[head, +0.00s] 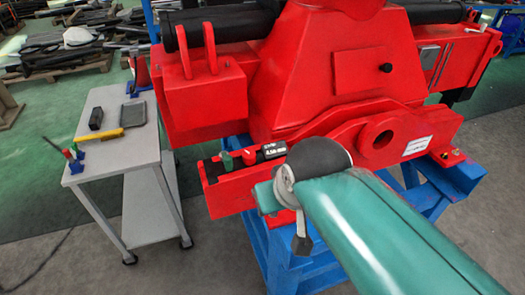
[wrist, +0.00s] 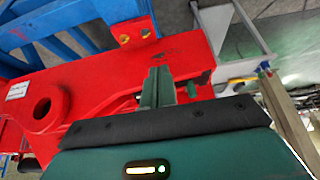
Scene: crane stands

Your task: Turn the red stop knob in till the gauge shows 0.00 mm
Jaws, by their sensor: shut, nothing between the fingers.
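My gripper (wrist: 158,72) shows in the wrist view as dark green fingers, shut and empty, over the red arm's edge. A small green post (wrist: 205,76) is right of the fingertips. Neither red knob nor gauge can be made out in the wrist view. My own arm hides the gripper in the head view.
The large red crane part (head: 345,70) rests on a blue stand (head: 285,260). A grey trolley (head: 115,160) at the left carries a yellow-handled tool (head: 98,136), a dark tray (head: 134,113) and small items. Floor between trolley and stand is narrow.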

